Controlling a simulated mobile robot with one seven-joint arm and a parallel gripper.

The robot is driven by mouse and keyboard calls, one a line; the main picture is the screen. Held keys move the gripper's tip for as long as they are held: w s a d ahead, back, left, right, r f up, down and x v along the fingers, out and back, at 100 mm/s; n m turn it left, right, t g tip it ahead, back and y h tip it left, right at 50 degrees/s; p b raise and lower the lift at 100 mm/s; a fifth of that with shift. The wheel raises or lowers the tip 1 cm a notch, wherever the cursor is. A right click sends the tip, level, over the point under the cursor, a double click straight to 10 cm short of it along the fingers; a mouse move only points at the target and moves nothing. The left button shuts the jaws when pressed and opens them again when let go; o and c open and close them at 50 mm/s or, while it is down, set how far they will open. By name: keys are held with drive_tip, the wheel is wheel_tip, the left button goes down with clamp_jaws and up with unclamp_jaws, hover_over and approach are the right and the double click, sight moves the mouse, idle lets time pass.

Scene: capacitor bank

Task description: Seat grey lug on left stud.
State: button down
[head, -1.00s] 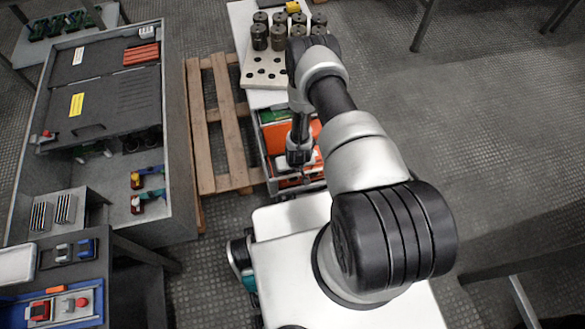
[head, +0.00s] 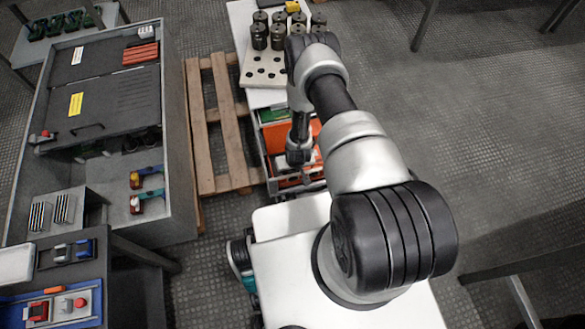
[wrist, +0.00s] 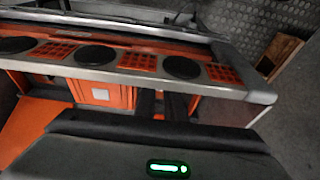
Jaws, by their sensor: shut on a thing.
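In the head view my gripper (head: 298,153) hangs from the end of my arm, pointing down over an orange-fronted cart (head: 303,133). Its fingertips are too small and too dark there to make out. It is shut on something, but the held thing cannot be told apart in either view. In the wrist view an orange panel (wrist: 38,118) and a pale rail with several black discs (wrist: 185,67) lie in front of my wrist. I cannot pick out the grey lug or the left stud in either view.
A pale board (head: 258,72) with holes and several black cylinders (head: 259,37) stands on a white table behind the cart. A wooden pallet (head: 231,150) lies left of the cart. A grey cabinet (head: 165,110) stands further left. Open floor (head: 450,150) lies to the right.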

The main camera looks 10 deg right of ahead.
drive_tip(key=shift+f+b, duration=0.7)
drive_tip(key=shift+b, duration=0.15)
idle(0.7)
drive_tip(key=c, duration=1.8)
unclamp_jaws()
drive_tip(key=shift+o, duration=0.2)
drive_tip(key=shift+a+r, duration=0.1)
drive_tip(key=shift+r, duration=0.05)
drive_tip(key=p+v, duration=0.4)
drive_tip(key=v, duration=1.3)
drive_tip(key=shift+d, duration=0.2)
drive_tip(key=shift+r, duration=0.2)
